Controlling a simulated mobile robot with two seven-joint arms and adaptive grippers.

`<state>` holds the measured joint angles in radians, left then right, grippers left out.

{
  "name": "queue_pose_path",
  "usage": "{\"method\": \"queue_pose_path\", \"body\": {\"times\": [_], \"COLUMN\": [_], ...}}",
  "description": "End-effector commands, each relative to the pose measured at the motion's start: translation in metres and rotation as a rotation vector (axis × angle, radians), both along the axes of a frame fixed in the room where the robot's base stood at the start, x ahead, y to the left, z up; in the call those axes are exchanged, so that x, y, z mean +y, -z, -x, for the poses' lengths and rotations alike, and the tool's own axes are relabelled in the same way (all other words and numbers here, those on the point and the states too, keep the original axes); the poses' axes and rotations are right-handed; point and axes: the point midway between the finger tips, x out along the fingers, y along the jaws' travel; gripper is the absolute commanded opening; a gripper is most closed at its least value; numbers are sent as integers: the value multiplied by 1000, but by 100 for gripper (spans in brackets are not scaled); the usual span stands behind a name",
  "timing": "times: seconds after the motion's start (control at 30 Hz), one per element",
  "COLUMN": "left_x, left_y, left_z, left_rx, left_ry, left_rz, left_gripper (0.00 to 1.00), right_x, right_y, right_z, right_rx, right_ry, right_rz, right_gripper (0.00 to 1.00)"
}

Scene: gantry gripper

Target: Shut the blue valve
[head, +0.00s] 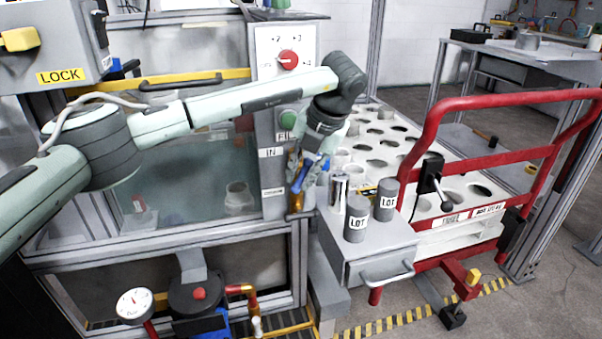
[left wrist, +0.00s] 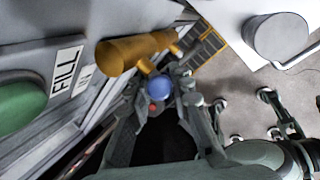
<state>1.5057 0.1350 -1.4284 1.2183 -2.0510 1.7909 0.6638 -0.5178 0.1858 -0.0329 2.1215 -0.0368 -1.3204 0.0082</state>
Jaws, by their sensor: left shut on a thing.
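The blue valve handle (head: 301,178) sits on a brass pipe at the right front corner of the glazed tank, below the IN label. It also shows in the left wrist view as a rounded blue end (left wrist: 160,91) beside the brass pipe (left wrist: 135,50). My left gripper (head: 305,170) points down at the valve from above. Its fingers (left wrist: 162,85) are shut on the blue handle, one on each side. The fingers hide part of the handle, and its exact angle is hard to tell. My right gripper does not show in the head view.
A panel with a red knob (head: 288,60) and a green button (head: 288,119) stand close to my left wrist. Grey LOT cylinders (head: 357,222) are on the shelf to the right. A red-railed cart (head: 440,120) stands farther right. A pressure gauge (head: 134,306) is below.

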Motion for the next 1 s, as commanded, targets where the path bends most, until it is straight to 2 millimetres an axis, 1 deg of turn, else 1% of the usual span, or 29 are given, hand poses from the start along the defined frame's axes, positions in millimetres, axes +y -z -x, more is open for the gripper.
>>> {"method": "queue_pose_path", "body": {"times": [0.03,0.2,0.4,0.9,0.93,1.0], "left_x": [0,0,0,1,1,1], "left_y": [-3,-2,-2,-2,-2,-2], "left_z": [-1,-1,-1,-2,-2,-2], "left_rx": [7,35,56,62,62,62], "left_ry": [-3,-4,-3,-4,-4,-4], "left_rz": [-33,-121,-180,-201,-201,-201], "left_gripper": [0,0,0,0,21,30], "right_x": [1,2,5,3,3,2], "right_y": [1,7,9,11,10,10], "right_z": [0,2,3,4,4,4], "right_rx": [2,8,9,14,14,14], "right_ry": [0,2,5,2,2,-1], "right_rz": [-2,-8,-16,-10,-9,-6], "right_gripper": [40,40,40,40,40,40]}}
